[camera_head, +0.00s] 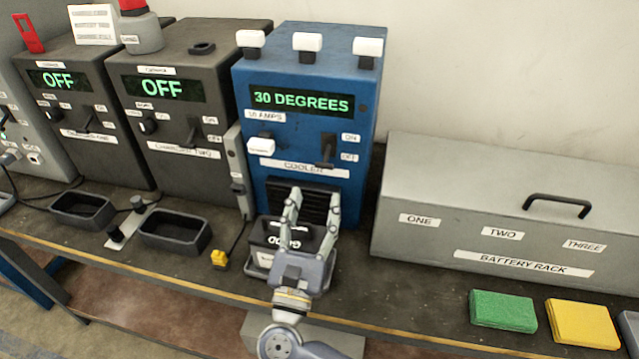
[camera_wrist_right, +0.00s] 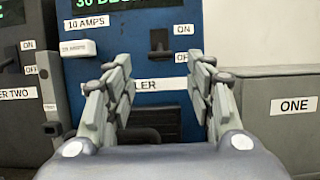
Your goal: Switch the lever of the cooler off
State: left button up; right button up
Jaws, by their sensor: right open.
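The cooler (camera_head: 300,120) is a blue box with a green display reading 30 DEGREES. Its black lever (camera_head: 327,151) sits at the right of the front, beside an ON label above and an OFF label below; in the right wrist view the lever (camera_wrist_right: 159,43) shows near the top, beyond the fingers. My right gripper (camera_head: 315,205) is open, in front of the cooler's lower vent and below the lever, apart from it. The right wrist view shows the open gripper (camera_wrist_right: 160,80) with nothing between its fingers. My left gripper is not in view.
A black battery (camera_head: 275,235) stands in front of the cooler, partly behind my right gripper. Two dark chargers reading OFF stand left. The grey battery rack (camera_head: 480,240) is at right, with green (camera_head: 502,311) and yellow (camera_head: 582,324) sponges before it. White knobs top the cooler.

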jog(key=v, duration=0.5)
jog(key=shift+s, duration=0.1)
dwell(0.4)
